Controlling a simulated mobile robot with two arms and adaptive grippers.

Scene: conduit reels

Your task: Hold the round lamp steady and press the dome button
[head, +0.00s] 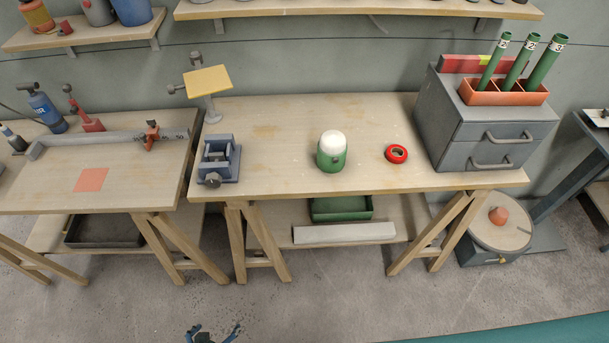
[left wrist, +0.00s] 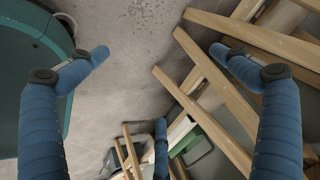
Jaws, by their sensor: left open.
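The round lamp (head: 332,159) stands upright on the middle workbench, with a green round body. The dome button (head: 332,139) is the white dome on its top. Nothing touches either. My left gripper (head: 212,328) shows only partly at the bottom edge of the head view, low in front of the bench and well away from the lamp. In the left wrist view my left gripper (left wrist: 160,75) has its blue fingers spread wide with nothing between them. The lamp is not visible there. My right gripper is not in view.
On the bench (head: 280,180), a blue-grey vise (head: 219,160) stands left of the lamp and a red tape roll (head: 396,154) lies right of it. A grey drawer cabinet (head: 485,125) stands farther right. The bench top around the lamp is clear. Trestle legs (left wrist: 205,90) stand below.

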